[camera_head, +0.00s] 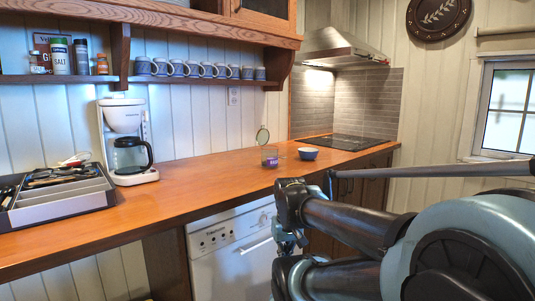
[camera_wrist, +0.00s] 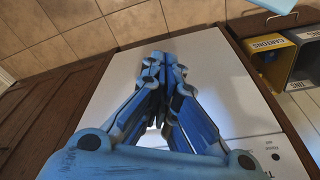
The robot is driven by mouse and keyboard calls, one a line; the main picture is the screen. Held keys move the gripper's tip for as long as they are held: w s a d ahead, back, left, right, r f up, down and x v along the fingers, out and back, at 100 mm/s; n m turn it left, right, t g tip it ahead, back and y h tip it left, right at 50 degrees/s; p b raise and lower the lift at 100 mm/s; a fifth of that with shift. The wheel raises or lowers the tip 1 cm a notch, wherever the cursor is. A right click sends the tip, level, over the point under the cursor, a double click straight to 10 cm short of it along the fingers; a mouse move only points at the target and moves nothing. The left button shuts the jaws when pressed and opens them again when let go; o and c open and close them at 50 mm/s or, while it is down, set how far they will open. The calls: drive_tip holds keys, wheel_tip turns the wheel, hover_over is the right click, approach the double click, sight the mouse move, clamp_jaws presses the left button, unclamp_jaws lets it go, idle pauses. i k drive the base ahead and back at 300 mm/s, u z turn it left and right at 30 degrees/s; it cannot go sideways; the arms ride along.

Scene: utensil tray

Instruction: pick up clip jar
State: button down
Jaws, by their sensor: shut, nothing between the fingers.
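The clip jar (camera_head: 270,157) is a small glass jar with a purple label. It stands on the wooden counter, and its round lid (camera_head: 262,136) is flipped up. My gripper (camera_head: 286,240) hangs in front of the counter, below its top and apart from the jar. In the wrist view my gripper (camera_wrist: 154,62) has its blue fingers together with nothing between them. The jar does not show in the wrist view.
A blue bowl (camera_head: 308,153) sits right of the jar. A coffee maker (camera_head: 128,140) and a grey utensil tray (camera_head: 62,202) stand to the left. The white dishwasher (camera_head: 225,250) is under the counter. In the wrist view, sorting bins (camera_wrist: 266,58) stand on the right.

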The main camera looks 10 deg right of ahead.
sight(269, 160)
drive_tip(key=u, duration=1.25)
drive_tip(key=k, duration=1.4)
drive_tip(key=z, duration=1.4)
drive_tip(key=i, duration=1)
drive_tip(key=u, duration=0.05)
